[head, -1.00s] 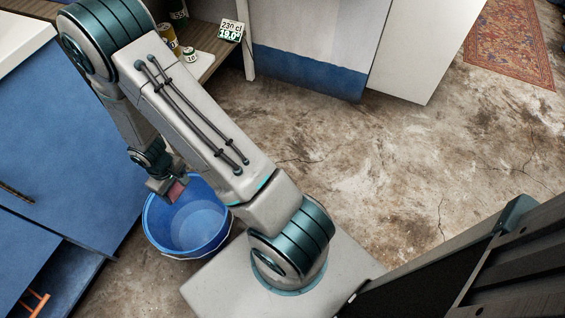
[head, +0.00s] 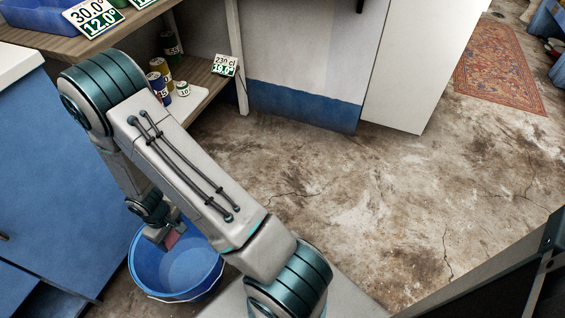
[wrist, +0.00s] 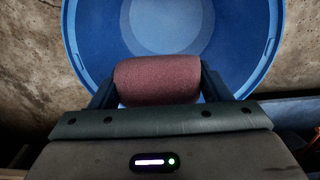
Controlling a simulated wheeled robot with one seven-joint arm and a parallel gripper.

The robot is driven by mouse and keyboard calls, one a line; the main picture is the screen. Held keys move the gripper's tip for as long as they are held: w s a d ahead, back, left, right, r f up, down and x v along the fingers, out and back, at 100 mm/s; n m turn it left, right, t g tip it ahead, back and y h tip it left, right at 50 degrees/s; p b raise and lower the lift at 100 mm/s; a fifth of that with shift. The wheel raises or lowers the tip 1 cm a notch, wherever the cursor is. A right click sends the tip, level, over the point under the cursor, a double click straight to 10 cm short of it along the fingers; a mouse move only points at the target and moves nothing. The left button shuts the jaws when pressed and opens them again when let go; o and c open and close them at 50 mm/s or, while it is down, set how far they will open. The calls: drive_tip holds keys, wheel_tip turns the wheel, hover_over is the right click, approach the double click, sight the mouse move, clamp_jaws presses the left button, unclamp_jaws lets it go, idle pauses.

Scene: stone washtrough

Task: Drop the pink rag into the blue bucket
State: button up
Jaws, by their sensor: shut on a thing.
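The blue bucket (head: 185,270) stands on the floor beside my base, open side up. My gripper (head: 172,241) is over the left part of its mouth, pointing down. It is shut on the pink rag (head: 173,238), a small rolled dull-pink bundle. In the wrist view the rag (wrist: 157,80) sits between the two dark fingers, and the bucket (wrist: 240,60) opens behind and below it. The bucket's inside looks empty where I can see it; the near part is hidden by the rag and gripper.
Blue cabinets (head: 70,170) stand close on the left of the bucket. A wooden shelf (head: 205,85) with several cans and price signs is behind my arm. The stained concrete floor (head: 370,190) to the right is clear, with a patterned rug (head: 498,65) farther back.

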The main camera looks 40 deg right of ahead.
drive_tip(key=o, duration=1.2)
wheel_tip(320, 180, up, 14)
drive_tip(key=p, duration=0.5)
drive_tip(key=s+d+r+m+t+p, duration=0.1)
drive_tip(key=s+d+r+p, duration=0.15)
drive_tip(key=r+p, duration=0.85)
drive_tip(key=s+d+r+m+t+p, duration=0.1)
drive_tip(key=d+r+p, duration=0.25)
drive_tip(key=r, duration=1.55)
drive_tip(key=s+d+r+m+p, duration=0.1)
drive_tip(key=s+r+p, duration=0.3)
drive_tip(key=r, duration=0.4)
drive_tip(key=s+d+r+m+p, duration=0.1)
drive_tip(key=s+r+p, duration=0.3)
drive_tip(key=r, duration=0.4)
drive_tip(key=s+d+r+p, duration=0.1)
drive_tip(key=s+r+p, duration=0.3)
drive_tip(key=r+p, duration=0.2)
wheel_tip(320, 180, up, 2)
drive_tip(key=shift+r+m+t, duration=0.2)
drive_tip(key=shift+m+t, duration=0.2)
